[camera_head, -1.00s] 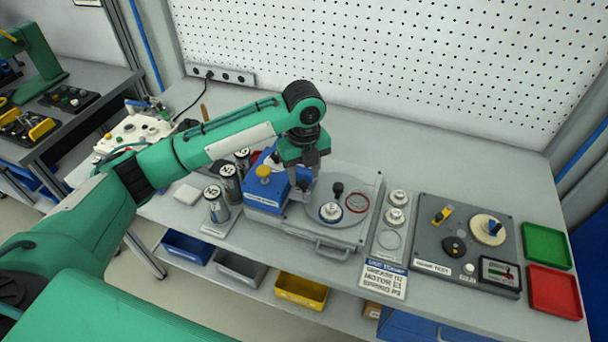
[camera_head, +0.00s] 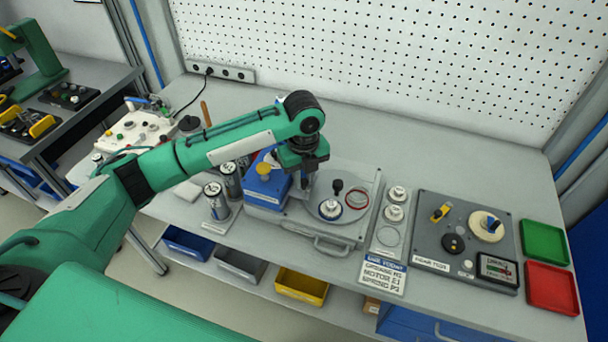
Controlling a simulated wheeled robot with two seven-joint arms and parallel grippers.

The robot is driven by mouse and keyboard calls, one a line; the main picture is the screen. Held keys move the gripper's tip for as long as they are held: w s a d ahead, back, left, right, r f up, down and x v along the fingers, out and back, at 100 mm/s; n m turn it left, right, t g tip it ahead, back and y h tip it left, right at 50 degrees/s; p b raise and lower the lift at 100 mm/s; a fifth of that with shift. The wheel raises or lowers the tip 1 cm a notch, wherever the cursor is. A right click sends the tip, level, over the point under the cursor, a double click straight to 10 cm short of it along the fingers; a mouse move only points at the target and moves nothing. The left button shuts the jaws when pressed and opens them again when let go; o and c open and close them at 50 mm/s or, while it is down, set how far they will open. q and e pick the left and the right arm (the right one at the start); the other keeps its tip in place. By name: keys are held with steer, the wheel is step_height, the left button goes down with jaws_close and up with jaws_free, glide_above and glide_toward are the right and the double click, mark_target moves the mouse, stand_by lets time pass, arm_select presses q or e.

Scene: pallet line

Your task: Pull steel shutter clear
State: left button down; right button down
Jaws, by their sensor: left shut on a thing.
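My left gripper (camera_head: 306,182) points down beside the right side of a blue block-shaped unit (camera_head: 266,190) with a yellow knob. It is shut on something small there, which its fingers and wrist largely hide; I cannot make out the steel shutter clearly. The grey plate (camera_head: 364,222) just right of the gripper carries a round disc with a black knob (camera_head: 338,186), a white-topped part (camera_head: 329,208) and a red ring (camera_head: 357,198). A handle (camera_head: 330,246) sticks out at its front edge. My right gripper is not in view.
Several labelled cans (camera_head: 216,203) stand left of the blue unit. A strip with white-topped parts (camera_head: 394,212), a test panel (camera_head: 430,215), a green tray (camera_head: 545,243) and a red tray (camera_head: 552,290) lie to the right. The bench behind is clear.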

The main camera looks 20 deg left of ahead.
arm_select(q)
steer(key=s+p, duration=0.4)
steer(key=s, duration=0.1)
steer(key=shift+s, duration=0.15)
steer(key=c, duration=1.3)
jaws_free()
steer(key=shift+a, duration=0.1)
steer(key=shift+o, duration=0.2)
steer(key=shift+r, duration=0.15)
step_height(320, 180, up, 14)
steer(key=b, duration=0.3)
steer(key=shift+f, duration=0.2)
